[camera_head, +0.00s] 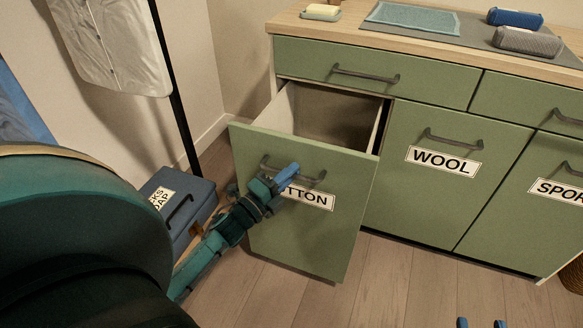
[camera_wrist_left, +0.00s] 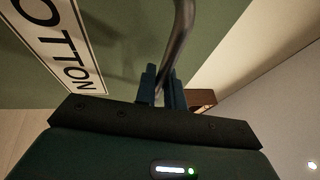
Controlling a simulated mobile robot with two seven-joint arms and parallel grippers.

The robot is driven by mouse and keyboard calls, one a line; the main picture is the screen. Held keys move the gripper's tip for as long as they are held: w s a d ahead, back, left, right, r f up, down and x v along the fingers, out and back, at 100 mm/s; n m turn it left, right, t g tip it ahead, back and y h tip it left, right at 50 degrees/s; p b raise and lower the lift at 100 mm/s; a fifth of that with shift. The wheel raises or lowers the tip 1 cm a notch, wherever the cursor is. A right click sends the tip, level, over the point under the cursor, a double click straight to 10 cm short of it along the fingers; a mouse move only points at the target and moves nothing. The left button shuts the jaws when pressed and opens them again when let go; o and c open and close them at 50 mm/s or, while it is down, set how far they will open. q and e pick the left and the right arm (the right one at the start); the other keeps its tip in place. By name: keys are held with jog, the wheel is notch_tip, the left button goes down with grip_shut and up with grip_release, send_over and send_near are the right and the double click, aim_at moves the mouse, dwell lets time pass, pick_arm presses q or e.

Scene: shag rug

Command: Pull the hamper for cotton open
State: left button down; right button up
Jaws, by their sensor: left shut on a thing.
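The cotton hamper (camera_head: 350,225) is a green tilted-or-pulled-out front standing out from the cabinet, with its hollow inside (camera_head: 335,112) showing behind it. Its label (camera_head: 312,199) is partly covered by my left gripper and reads "OTTON" in the left wrist view (camera_wrist_left: 62,45). My left gripper (camera_head: 284,178) is shut on the hamper's dark bar handle (camera_head: 312,181), left of its middle. In the left wrist view the handle (camera_wrist_left: 181,35) runs down between the fingers (camera_wrist_left: 162,88). My right gripper (camera_head: 480,323) shows only two fingertips at the bottom edge, apart, with nothing seen between them.
The wool hamper (camera_head: 430,195) and another labelled front (camera_head: 550,200) beside it are closed, as is the drawer (camera_head: 420,80) above. A blue-grey box (camera_head: 182,190) stands on the floor left of the open hamper. Wooden floor (camera_head: 400,285) in front is clear.

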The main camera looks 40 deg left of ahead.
pick_arm(q)
jog(key=c, duration=1.5)
grip_release()
jog(key=shift+s, duration=0.1)
jog(key=p+v, duration=0.1)
jog(key=v, duration=1.2)
pick_arm(e)
jog(key=shift+s+d+f+m+g+h, duration=0.1)
jog(key=shift+d+f+m+g+h, duration=0.15)
jog(key=shift+g+h, duration=0.2)
jog(key=shift+r, duration=0.2)
